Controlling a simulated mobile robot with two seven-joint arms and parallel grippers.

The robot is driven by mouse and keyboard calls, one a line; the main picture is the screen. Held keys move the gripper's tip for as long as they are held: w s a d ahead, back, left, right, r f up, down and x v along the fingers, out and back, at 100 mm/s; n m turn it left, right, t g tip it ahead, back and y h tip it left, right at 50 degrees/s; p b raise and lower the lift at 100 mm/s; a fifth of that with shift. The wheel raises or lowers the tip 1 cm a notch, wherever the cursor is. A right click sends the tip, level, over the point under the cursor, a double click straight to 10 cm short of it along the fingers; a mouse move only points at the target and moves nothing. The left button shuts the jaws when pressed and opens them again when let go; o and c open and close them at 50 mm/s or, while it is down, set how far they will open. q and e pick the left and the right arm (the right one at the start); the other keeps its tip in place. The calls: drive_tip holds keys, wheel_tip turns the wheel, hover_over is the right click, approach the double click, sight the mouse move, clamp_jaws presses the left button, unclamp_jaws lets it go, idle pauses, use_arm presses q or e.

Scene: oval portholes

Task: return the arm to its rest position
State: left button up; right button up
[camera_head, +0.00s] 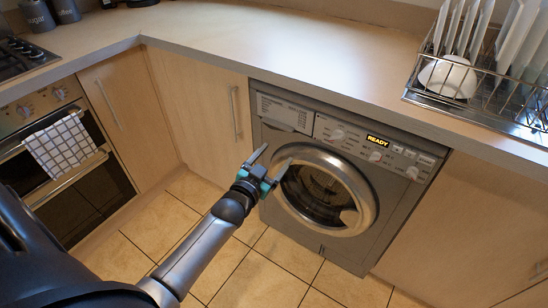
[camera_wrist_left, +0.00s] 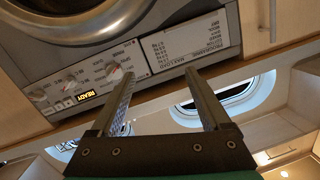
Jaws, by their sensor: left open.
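My left arm reaches from the lower left toward the washing machine (camera_head: 349,248) in the head view. My left gripper (camera_head: 272,161) is open and empty, in front of the left side of the machine's round door (camera_head: 364,179). The door looks closed. A yellow READY display (camera_head: 377,141) is lit on the panel. In the left wrist view, the two fingers of my left gripper (camera_wrist_left: 165,92) stand apart with nothing between them. The washing machine panel (camera_wrist_left: 165,50) appears upside down beyond them. My right gripper does not show.
The worktop (camera_head: 270,45) runs above the machine and is largely bare. A dish rack (camera_head: 490,95) with plates and a white bowl (camera_head: 447,77) stands on it at the right. An oven (camera_head: 85,195) with a checked towel (camera_head: 62,145) is at the left. Tiled floor (camera_head: 250,275) lies below.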

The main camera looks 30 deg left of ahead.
use_arm(q)
drive_tip(key=s+d+f+g, duration=0.1)
drive_tip(key=s+f+g, duration=0.2)
drive_tip(key=s+f, duration=0.35)
drive_tip(key=s+d+f+g+p, duration=0.15)
drive_tip(key=s+f, duration=0.25)
drive_tip(key=f, duration=0.6)
drive_tip(key=s+d+f+g, duration=0.1)
drive_tip(key=s+f+g, duration=0.2)
drive_tip(key=s+f, duration=0.35)
drive_tip(key=s+f+g, duration=0.2)
drive_tip(key=s+f, duration=0.2)
drive_tip(key=s, duration=0.3)
drive_tip(key=s+d+f+g, duration=0.1)
drive_tip(key=s+f+g, duration=0.2)
drive_tip(key=s+f, duration=0.2)
drive_tip(key=s+d+f+g, duration=0.1)
drive_tip(key=s+f, duration=0.3)
drive_tip(key=s, duration=0.6)
drive_tip(key=shift+s+f+g+h, duration=0.2)
drive_tip(key=shift+g+h, duration=0.1)
drive_tip(key=shift+g, duration=0.35)
drive_tip(key=shift+d, duration=0.1)
